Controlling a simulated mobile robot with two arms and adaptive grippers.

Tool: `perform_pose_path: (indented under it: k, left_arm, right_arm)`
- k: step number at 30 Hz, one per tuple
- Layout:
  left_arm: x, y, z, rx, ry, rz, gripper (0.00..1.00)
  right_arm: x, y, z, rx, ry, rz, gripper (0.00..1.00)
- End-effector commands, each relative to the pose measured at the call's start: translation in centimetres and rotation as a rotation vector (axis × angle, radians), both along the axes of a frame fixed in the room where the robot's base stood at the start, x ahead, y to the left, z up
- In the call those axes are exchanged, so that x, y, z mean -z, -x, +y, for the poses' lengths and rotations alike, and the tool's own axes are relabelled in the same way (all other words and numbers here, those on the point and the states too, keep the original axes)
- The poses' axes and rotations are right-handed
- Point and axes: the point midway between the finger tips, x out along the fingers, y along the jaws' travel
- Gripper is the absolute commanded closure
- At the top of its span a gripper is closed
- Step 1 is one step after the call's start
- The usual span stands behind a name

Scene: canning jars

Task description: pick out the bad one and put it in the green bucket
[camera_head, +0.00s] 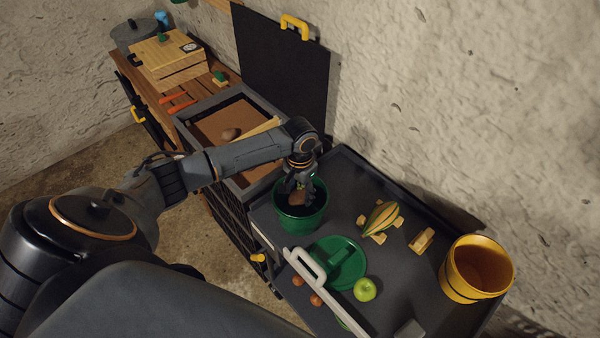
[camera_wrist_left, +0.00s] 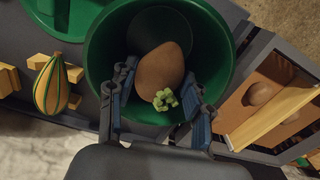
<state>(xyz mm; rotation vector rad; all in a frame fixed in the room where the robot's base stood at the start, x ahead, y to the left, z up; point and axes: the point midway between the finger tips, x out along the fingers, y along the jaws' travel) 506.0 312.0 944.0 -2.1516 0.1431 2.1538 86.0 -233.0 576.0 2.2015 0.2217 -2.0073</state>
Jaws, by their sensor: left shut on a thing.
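My left gripper (camera_head: 299,192) is shut on a brown potato (camera_head: 297,199) and points down into the mouth of the green bucket (camera_head: 301,219). In the left wrist view the potato (camera_wrist_left: 160,66) sits between the blue-grey fingers (camera_wrist_left: 158,82), with a clump of pale green sprouts (camera_wrist_left: 165,99) at its near end. The green bucket's rim (camera_wrist_left: 96,62) surrounds it there. Whether the potato touches the bucket's bottom cannot be told. Another brown potato (camera_head: 231,134) lies in the open box on the left; it also shows in the left wrist view (camera_wrist_left: 262,92). My right gripper is not in view.
On the dark cart top (camera_head: 385,255) are a green lid (camera_head: 338,262), a green apple (camera_head: 365,289), a striped squash (camera_head: 381,217) on wooden supports, a wooden block (camera_head: 422,240) and a yellow bucket (camera_head: 462,281). A wooden crate (camera_head: 168,62) stands at the back left.

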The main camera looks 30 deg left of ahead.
Motion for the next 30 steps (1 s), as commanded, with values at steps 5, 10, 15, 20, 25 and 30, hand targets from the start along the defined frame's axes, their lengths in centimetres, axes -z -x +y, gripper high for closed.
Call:
perform_pose_path:
  k: [5, 10, 15, 20, 25, 30]
  left_arm:
    - [1.0, 0.0, 0.0, -0.001, 0.001, 0.0, 0.63]
    - [1.9, 0.0, 0.0, -0.001, 0.001, -0.001, 0.63]
    - [2.7, 0.0, 0.0, -0.001, 0.0, -0.001, 0.63]
    - [3.5, 0.0, 0.0, 0.0, 0.0, -0.001, 0.63]
    - [4.3, 0.0, 0.0, 0.0, 0.0, -0.001, 0.63]
    - [4.5, 0.0, 0.0, 0.0, 0.0, -0.002, 0.63]
  right_arm:
    - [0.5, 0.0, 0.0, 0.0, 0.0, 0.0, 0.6]
    - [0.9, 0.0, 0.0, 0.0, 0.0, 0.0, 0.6]
    - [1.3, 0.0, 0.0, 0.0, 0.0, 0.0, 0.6]
    - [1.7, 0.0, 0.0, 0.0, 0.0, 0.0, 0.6]
    - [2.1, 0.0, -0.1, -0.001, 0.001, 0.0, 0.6]
    - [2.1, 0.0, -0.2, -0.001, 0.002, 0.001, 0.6]
